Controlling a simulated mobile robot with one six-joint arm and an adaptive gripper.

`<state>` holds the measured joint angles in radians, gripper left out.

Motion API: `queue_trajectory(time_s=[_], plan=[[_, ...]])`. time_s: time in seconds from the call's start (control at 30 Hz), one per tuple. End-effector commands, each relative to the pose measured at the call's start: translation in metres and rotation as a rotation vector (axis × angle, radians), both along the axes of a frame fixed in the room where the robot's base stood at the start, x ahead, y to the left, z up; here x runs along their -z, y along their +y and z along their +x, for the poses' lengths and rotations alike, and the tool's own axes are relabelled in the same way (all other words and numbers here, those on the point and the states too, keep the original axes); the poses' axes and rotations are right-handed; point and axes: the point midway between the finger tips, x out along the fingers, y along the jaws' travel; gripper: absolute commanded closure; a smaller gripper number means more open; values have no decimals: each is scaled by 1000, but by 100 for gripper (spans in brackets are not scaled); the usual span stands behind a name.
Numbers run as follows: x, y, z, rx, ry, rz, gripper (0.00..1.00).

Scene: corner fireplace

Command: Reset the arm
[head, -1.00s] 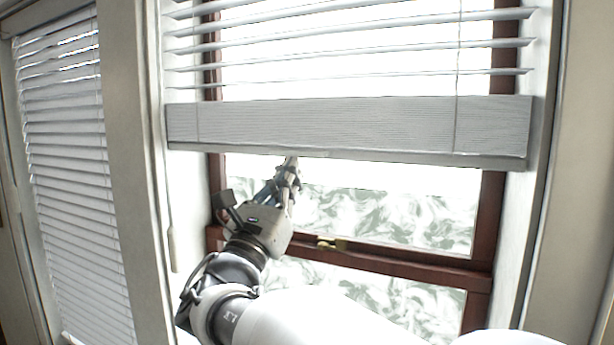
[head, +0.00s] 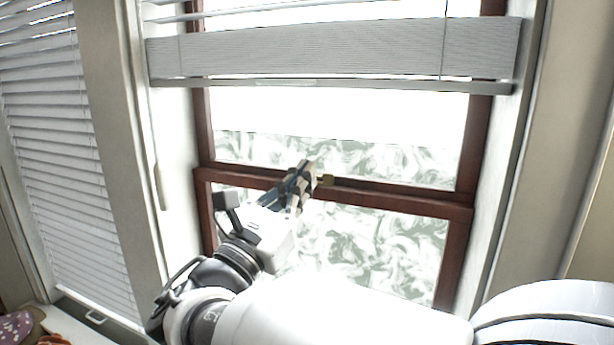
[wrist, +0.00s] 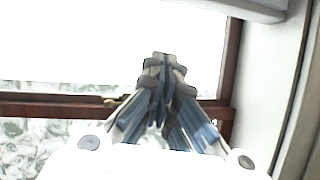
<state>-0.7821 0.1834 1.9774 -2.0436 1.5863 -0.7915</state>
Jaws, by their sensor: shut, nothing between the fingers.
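My gripper (head: 308,170) is in front of the window in the head view, over the dark red-brown cross rail. Its fingers point up and slightly right, and they are shut with nothing between them. In the wrist view my gripper (wrist: 163,62) shows its blue-grey fingers closed together at the tips, against the bright pane. Whether the fingers touch the window cannot be told. My white arm reaches in from the lower right of the head view.
A raised blind (head: 330,50) hangs above my gripper. A brass-coloured latch (head: 326,181) sits on the window rail (head: 400,196) beside the fingertips; the wrist view shows it left of them (wrist: 111,102). A second blind (head: 62,150) covers the left window. Patterned fabric (head: 14,326) lies at lower left.

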Motion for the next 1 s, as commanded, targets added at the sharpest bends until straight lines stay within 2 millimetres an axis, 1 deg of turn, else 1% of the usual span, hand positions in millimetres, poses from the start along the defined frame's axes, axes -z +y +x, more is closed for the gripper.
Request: queue_trajectory(time_s=[0.03,0.07,0.1,0.13,0.17,0.2,0.27,0.3,0.37,0.4,0.43,0.47,0.5,0.57,0.6,0.67,0.7,0.8,0.83,0.9,1.0], plan=[[13,-37,-3,52,32,85,100],[23,-58,-5,83,53,143,100],[37,-86,-11,125,81,227,100],[48,-106,-16,156,98,292,100],[59,-124,-23,188,113,359,100],[76,-148,-34,231,130,454,100],[103,-181,-53,299,148,603,100],[122,-200,-68,345,153,708,100],[152,-224,-94,418,149,878,100],[173,-237,-113,468,140,998,100],[190,-244,-128,506,128,1094,100],[206,-249,-144,547,110,1194,100],[228,-253,-164,600,80,1330,100],[258,-252,-193,676,21,1535,100],[276,-247,-210,724,-27,1671,100],[300,-235,-231,790,-112,1870,100],[312,-225,-242,830,-174,1996,100],[333,-200,-259,908,-327,2264,100],[336,-194,-261,926,-371,2329,100],[342,-181,-265,960,-455,2455,100],[345,-169,-267,987,-533,2567,100]])
